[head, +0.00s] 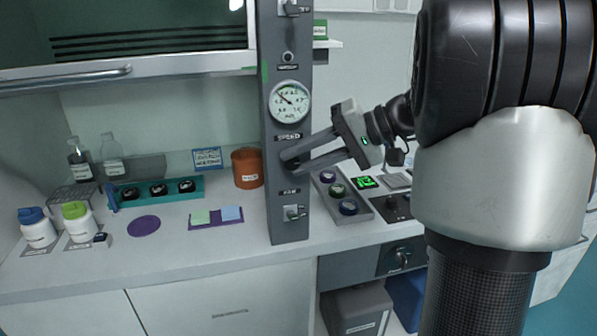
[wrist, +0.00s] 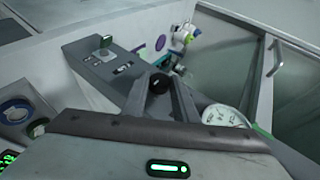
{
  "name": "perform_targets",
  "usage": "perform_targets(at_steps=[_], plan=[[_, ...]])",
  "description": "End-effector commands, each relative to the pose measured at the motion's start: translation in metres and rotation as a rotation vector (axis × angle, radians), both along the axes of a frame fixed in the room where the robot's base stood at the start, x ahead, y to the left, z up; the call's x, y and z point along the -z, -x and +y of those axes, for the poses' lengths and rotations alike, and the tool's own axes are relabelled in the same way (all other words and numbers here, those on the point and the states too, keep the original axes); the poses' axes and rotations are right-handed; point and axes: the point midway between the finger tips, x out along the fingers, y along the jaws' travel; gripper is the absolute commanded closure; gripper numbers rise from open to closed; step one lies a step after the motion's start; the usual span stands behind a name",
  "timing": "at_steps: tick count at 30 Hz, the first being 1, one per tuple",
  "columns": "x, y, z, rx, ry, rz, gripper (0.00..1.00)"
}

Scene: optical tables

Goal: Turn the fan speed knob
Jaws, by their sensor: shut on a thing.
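The grey control column (head: 289,232) stands upright at the front of the fume hood. My gripper (head: 288,163) reaches in from the right, with its fingertips at the column just below the SPEED label (head: 288,136). In the wrist view the black fan speed knob (wrist: 159,82) sits between the two fingers, and my gripper (wrist: 160,91) is shut on it. The knob's pointer mark cannot be made out.
A round gauge (head: 290,101) is above the knob and a FAN switch (head: 292,213) below it. A tray of dark round pieces (head: 357,216) lies right of the column. An orange-brown pot (head: 247,168) stands left. The hood sash (head: 130,73) is raised.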

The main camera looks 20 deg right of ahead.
Motion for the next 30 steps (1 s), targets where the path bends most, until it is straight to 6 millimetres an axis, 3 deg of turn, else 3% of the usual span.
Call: perform_targets(at_steps=[9, 26, 27, 30], plan=[[0.0042, -0.0002, -0.0015, 0.001, -0.137, 0.001, 0.96], [0.0031, -0.0001, -0.0010, 0.000, -0.171, 0.002, 0.96], [0.0031, -0.0001, -0.0010, 0.000, -0.170, 0.002, 0.72], [0.0031, -0.0001, -0.0010, 0.000, -0.169, 0.002, 0.55]])
